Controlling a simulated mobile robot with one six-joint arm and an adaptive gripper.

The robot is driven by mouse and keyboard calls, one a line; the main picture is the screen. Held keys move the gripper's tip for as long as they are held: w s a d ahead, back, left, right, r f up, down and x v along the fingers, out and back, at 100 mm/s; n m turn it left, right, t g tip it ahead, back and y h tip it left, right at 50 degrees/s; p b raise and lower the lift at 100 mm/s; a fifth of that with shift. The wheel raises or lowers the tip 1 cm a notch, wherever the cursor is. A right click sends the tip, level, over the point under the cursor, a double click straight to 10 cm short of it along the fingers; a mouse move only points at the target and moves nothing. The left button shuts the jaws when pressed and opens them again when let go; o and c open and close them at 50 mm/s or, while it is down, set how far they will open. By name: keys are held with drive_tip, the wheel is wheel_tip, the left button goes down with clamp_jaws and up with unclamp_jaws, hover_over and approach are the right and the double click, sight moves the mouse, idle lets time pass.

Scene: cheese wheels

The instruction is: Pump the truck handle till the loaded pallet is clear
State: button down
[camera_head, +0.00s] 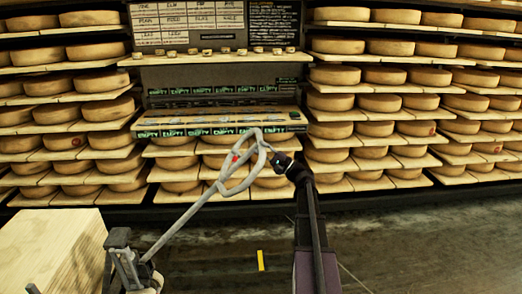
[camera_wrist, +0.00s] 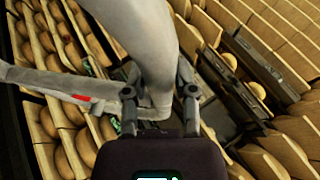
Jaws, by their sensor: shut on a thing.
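The truck handle (camera_head: 203,201) is a grey bar with a loop at its top and a small red lever in the loop. It leans up and to the right from the truck's pump base (camera_head: 130,268) at the lower left. My gripper (camera_head: 281,165) is at the right side of the loop. In the wrist view the grey loop (camera_wrist: 148,45) passes between the two fingers of my gripper (camera_wrist: 160,104), which are shut on it. A pale wooden load (camera_head: 52,250) stands at the lower left; the pallet under it is not clearly visible.
Shelves of cheese wheels (camera_head: 380,102) fill the back wall. A middle shelf section carries labelled boards and green "EMPTY" tags (camera_head: 215,130). The dark floor (camera_head: 420,240) at the right is clear, and a yellow mark (camera_head: 261,260) lies on the floor in the middle.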

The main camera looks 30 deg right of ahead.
drive_tip(key=shift+s+a, duration=0.15)
drive_tip(key=shift+c, duration=2)
unclamp_jaws()
